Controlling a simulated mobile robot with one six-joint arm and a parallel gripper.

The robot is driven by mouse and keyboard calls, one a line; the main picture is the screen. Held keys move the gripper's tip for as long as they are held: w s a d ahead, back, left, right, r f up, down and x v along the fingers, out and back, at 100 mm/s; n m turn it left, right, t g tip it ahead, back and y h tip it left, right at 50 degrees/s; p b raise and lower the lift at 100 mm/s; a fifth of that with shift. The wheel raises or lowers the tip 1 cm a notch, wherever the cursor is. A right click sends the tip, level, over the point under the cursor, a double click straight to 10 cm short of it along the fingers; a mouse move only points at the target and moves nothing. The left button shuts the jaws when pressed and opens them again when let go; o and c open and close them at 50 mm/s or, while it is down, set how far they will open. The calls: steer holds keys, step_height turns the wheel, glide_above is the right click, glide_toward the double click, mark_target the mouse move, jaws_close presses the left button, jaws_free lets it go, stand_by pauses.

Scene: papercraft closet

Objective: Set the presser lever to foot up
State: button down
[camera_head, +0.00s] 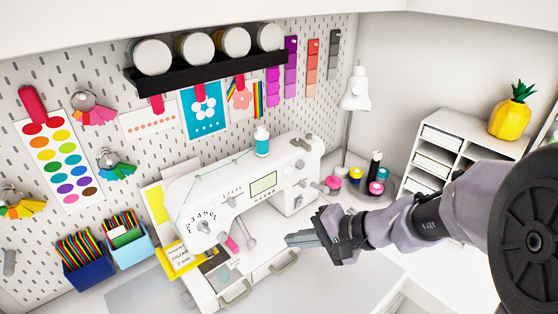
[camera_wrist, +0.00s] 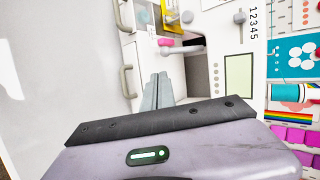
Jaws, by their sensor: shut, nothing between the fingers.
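The white sewing machine (camera_head: 225,199) stands on the worktop with its long side towards me. A grey lever (camera_head: 248,238) hangs under its arm, beside a pink-tipped piece (camera_head: 233,244). I cannot tell for sure which of these is the presser lever, or its setting. In the wrist view the grey lever (camera_wrist: 186,50) and the pink-tipped piece (camera_wrist: 165,42) lie just beyond my fingertips. My gripper (camera_head: 290,240) is shut and empty, in front of the machine and to the right of the lever, apart from it. The closed fingers also show in the wrist view (camera_wrist: 160,80).
Drawer handles (camera_head: 285,262) stick out from the white base at the machine's front. Thread spools (camera_head: 333,183) and a lamp (camera_head: 356,92) stand right of the machine. Blue pencil bins (camera_head: 88,272) are at left. The worktop in front (camera_head: 320,285) is clear.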

mark_target(243, 228)
steer(key=shift+m+t+y, duration=0.3)
steer(key=shift+m+t, duration=0.2)
steer(key=w, duration=0.1)
steer(key=w+f, duration=0.1)
steer(key=w+p, duration=0.1)
steer(key=w, duration=0.1)
steer(key=shift+w+d+f, duration=0.1)
steer(key=shift+d+f, duration=0.05)
steer(key=shift+d, duration=0.1)
steer(key=b+x, duration=0.1)
steer(key=x, duration=0.8)
steer(key=shift+w+a+f+b, duration=0.1)
steer(key=shift+a+f+b, duration=0.15)
steer(key=shift+a+b, duration=0.1)
steer(key=s, duration=0.2)
steer(key=s+r, duration=0.1)
steer(key=shift+a+r, duration=0.1)
steer(key=shift+a, duration=0.3)
steer(key=shift+s+a, duration=0.1)
steer(key=shift+s, duration=0.1)
steer(key=shift+r, duration=0.1)
